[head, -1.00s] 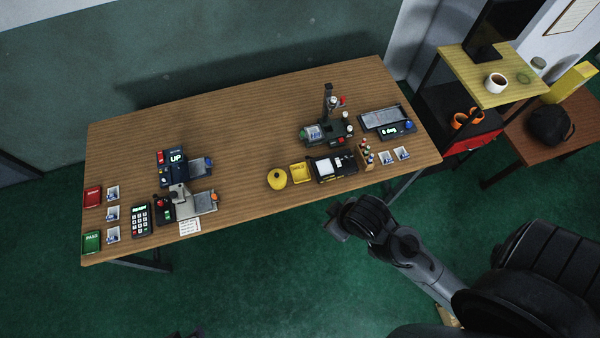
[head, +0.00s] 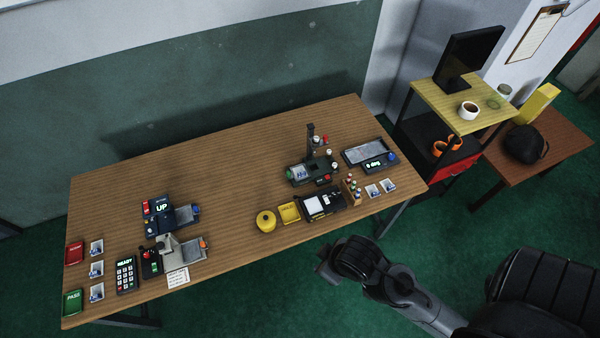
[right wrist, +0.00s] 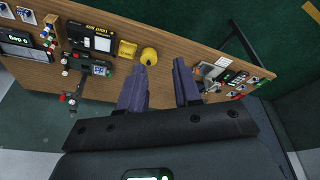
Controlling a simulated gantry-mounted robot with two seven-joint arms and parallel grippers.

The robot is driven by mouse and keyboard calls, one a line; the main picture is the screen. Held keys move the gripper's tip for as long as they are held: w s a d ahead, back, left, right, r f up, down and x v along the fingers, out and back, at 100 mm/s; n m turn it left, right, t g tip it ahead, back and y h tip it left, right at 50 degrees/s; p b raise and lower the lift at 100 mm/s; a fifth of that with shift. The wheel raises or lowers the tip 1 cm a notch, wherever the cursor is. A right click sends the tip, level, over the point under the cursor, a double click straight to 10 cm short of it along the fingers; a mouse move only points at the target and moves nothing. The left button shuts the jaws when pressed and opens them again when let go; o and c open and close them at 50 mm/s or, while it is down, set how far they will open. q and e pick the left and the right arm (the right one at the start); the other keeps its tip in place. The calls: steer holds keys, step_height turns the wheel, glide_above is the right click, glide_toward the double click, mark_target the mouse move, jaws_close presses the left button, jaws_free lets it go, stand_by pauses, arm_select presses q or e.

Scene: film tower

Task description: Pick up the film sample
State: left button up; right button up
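Several small white-and-blue film sample cards lie on the wooden table; which one the task means I cannot tell. In the head view, two lie side by side near the right end (head: 372,191), three stand in a column at the left end (head: 97,247), and one sits on the dark green stand device (head: 298,173). The right-end pair also shows at the top left of the right wrist view (right wrist: 28,15). My right gripper (right wrist: 160,82) has its two purple fingers apart with nothing between them. In the head view it is off the table's front edge (head: 325,270). My left gripper is not in view.
A yellow round pot (head: 266,221), a yellow tray (head: 289,212), a black light box (head: 322,203) and a rack of small bottles (head: 353,190) stand near the right-end samples. A scale-like tray (head: 365,152) lies behind. The table's middle (head: 240,165) is clear.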

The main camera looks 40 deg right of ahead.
steer(key=shift+o, duration=1.3)
steer(key=shift+d, duration=0.1)
